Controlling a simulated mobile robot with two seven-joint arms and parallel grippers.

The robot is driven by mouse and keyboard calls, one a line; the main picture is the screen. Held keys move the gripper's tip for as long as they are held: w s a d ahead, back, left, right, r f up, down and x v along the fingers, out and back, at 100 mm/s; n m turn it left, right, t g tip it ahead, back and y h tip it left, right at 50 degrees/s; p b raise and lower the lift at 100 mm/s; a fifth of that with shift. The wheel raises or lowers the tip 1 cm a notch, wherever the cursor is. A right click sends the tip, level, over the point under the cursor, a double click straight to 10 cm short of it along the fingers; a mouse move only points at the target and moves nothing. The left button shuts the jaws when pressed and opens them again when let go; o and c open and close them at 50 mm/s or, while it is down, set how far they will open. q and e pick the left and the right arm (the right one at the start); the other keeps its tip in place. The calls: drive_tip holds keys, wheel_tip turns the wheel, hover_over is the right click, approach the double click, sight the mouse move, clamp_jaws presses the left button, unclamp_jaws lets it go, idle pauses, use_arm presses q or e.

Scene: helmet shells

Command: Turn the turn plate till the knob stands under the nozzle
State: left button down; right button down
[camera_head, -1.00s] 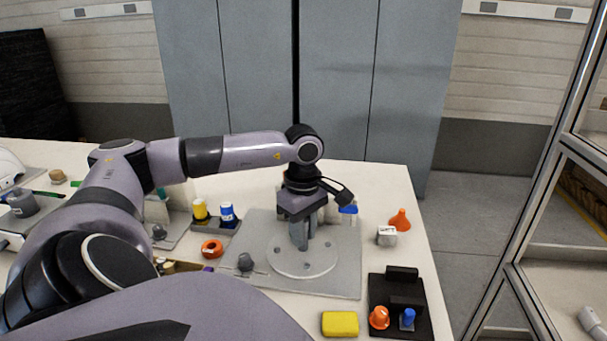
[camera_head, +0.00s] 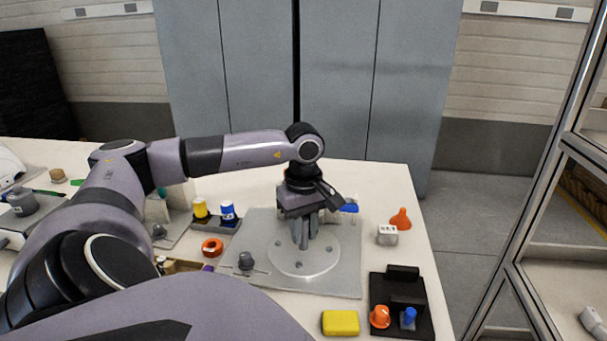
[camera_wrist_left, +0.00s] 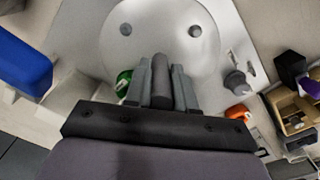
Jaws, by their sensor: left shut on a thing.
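My left gripper (camera_head: 304,240) points down over the far half of the plate. In the left wrist view its fingers (camera_wrist_left: 162,88) are shut on an upright dark grey knob (camera_wrist_left: 163,70). In the head view the knob is mostly hidden by the fingers. A blue part (camera_head: 349,208) stands just behind and right of the gripper. I cannot make out the nozzle for certain. My right gripper is not in view.
A yellow block (camera_head: 340,323) and a black holder (camera_head: 421,324) are in front. An orange funnel (camera_head: 400,218) stands right.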

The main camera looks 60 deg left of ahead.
use_arm(q)
drive_tip(key=shift+w+r, duration=0.1)
drive_tip(key=c, duration=0.9)
unclamp_jaws()
drive_tip(key=shift+c, duration=0.2)
wheel_tip(320, 180, up, 6)
drive_tip(key=shift+r+p, duration=0.15)
drive_tip(key=shift+p, duration=0.15)
drive_tip(key=shift+r, duration=0.4)
